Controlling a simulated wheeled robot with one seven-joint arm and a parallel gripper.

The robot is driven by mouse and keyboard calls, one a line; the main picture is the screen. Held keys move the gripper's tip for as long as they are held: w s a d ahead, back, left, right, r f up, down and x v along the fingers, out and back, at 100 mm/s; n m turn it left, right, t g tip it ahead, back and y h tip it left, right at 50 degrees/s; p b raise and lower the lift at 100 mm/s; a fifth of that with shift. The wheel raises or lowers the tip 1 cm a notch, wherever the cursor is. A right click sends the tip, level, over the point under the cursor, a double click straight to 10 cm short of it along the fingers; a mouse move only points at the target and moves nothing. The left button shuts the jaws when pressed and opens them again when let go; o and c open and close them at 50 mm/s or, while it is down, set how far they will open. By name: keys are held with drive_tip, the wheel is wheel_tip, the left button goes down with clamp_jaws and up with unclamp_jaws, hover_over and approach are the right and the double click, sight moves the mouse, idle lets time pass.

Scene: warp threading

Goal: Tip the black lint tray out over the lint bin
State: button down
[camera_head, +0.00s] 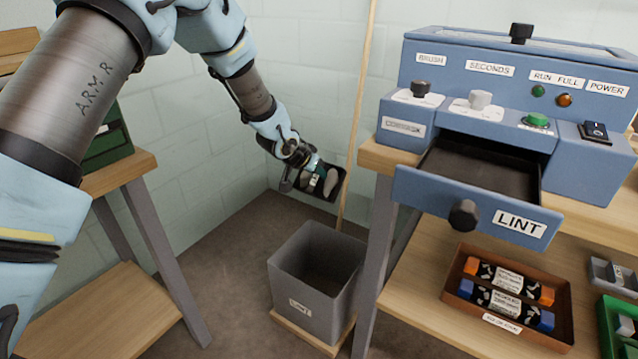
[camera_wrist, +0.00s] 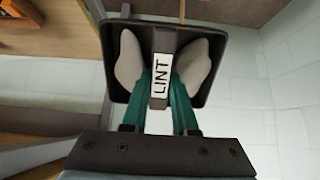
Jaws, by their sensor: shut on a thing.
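My gripper (camera_head: 318,178) is shut on the label-bearing handle bar of the black lint tray (camera_head: 342,180). The tray also shows in the wrist view (camera_wrist: 226,72), where the teal fingers (camera_wrist: 161,100) close on the bar marked LINT. In the head view the tray looks tilted. Two pale rounded shapes flank the bar; I cannot tell whether they are finger pads or lint.
The blue machine (camera_head: 450,70) on the right bench has its LINT drawer (camera_head: 475,212) pulled out. An upright wooden pole (camera_head: 357,110) stands close behind the tray. Another wooden bench (camera_head: 118,310) stands at left. An orange-brown box (camera_head: 460,305) sits on the right bench's shelf.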

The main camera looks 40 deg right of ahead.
sight(310, 193)
drive_tip(key=shift+s+a+f+h+b, duration=0.2)
drive_tip(key=shift+h+b, duration=0.7)
drive_tip(key=shift+b, duration=2.4)
drive_tip(key=h+b, duration=0.2)
drive_tip(key=b, duration=0.5)
drive_tip(key=a+f+t+h+b, duration=0.1)
drive_tip(key=h+b, duration=0.1)
drive_tip(key=b, duration=0.5)
drive_tip(key=f+t+h+b, duration=0.1)
drive_tip(key=h+b, duration=0.1)
drive_tip(key=b, duration=0.6)
drive_tip(key=shift+s+a, duration=0.1)
drive_tip(key=shift+a, duration=0.15)
drive_tip(key=h+b, duration=0.1)
drive_tip(key=b, duration=0.1)
drive_tip(key=h+b, duration=0.1)
drive_tip(key=b, duration=0.1)
drive_tip(key=shift+a+f+t+b, duration=0.15)
drive_tip(key=shift+t+b, duration=0.15)
drive_tip(key=h+b, duration=0.1)
drive_tip(key=b, duration=0.4)
drive_tip(key=f+h+b, duration=0.1)
drive_tip(key=h+b, duration=0.1)
drive_tip(key=b, duration=0.4)
drive_tip(key=shift+f+t, duration=0.1)
drive_tip(key=shift+t, duration=0.3)
